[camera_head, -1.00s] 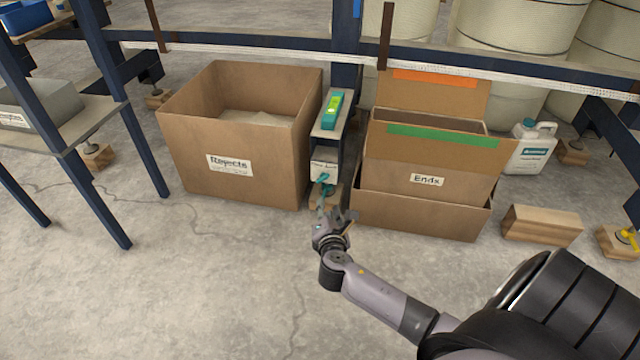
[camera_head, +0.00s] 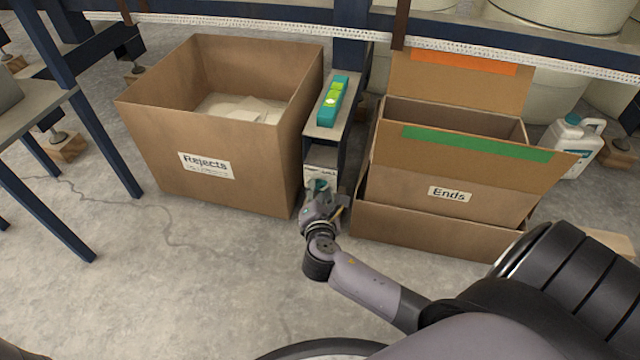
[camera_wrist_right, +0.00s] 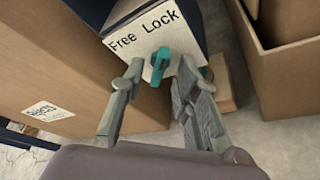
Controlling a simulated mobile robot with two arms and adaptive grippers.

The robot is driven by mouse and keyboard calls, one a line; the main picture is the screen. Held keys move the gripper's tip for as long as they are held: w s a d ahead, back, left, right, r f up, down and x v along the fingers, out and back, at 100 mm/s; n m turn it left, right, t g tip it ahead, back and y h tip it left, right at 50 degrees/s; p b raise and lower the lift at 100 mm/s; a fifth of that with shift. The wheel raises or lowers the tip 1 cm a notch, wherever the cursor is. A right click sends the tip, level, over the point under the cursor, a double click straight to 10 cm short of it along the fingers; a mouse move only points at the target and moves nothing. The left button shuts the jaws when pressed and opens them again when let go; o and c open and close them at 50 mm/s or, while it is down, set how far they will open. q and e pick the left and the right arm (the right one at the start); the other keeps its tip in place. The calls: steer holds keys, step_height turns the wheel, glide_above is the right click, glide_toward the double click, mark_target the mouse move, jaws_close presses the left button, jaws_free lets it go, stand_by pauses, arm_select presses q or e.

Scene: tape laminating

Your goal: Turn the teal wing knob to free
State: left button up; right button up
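The teal wing knob (camera_wrist_right: 160,66) sits on the front of a pale box labelled "Free Lock" (camera_wrist_right: 146,34) in the right wrist view. Its wing stands roughly upright in that picture, between the two words. In the head view the knob (camera_head: 318,186) shows just beyond my right gripper (camera_head: 326,200). In the right wrist view my right gripper (camera_wrist_right: 160,90) is open, one finger on each side of the knob, with gaps between fingers and knob. My left gripper is not in view.
A cardboard "Rejects" box (camera_head: 150,140) stands close on the left and stacked "Ends" boxes (camera_head: 400,190) on the right, leaving a narrow gap. A teal level with green vials (camera_head: 333,101) lies on the post's top plate (camera_head: 322,131). The floor in front is mostly clear.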

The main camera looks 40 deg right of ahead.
stand_by(0.3)
jaws_close()
stand_by(0.4)
